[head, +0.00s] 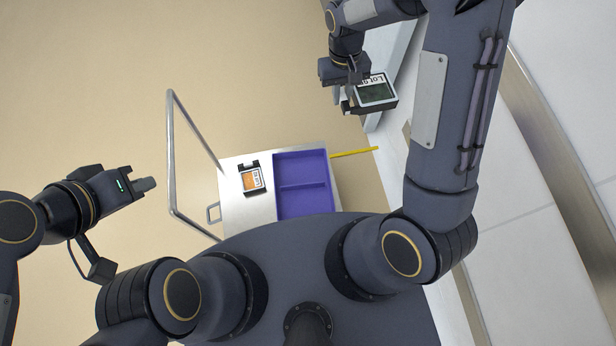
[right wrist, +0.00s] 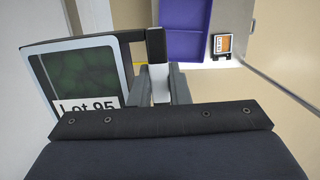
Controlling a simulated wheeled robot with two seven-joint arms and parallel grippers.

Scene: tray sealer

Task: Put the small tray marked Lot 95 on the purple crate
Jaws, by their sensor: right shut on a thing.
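The purple crate (head: 303,185) is empty, with a divider, and sits on a cart below and left of the held tray. My left gripper (head: 146,184) is empty, left of the cart; its finger gap is not clear.
Another small tray with orange contents (head: 251,179) lies on the cart top (head: 235,208) beside the crate. The cart has a tall metal handle rail (head: 171,150). A yellow bar (head: 354,153) sticks out right of the cart. Pale counters stand at right; open floor at left.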

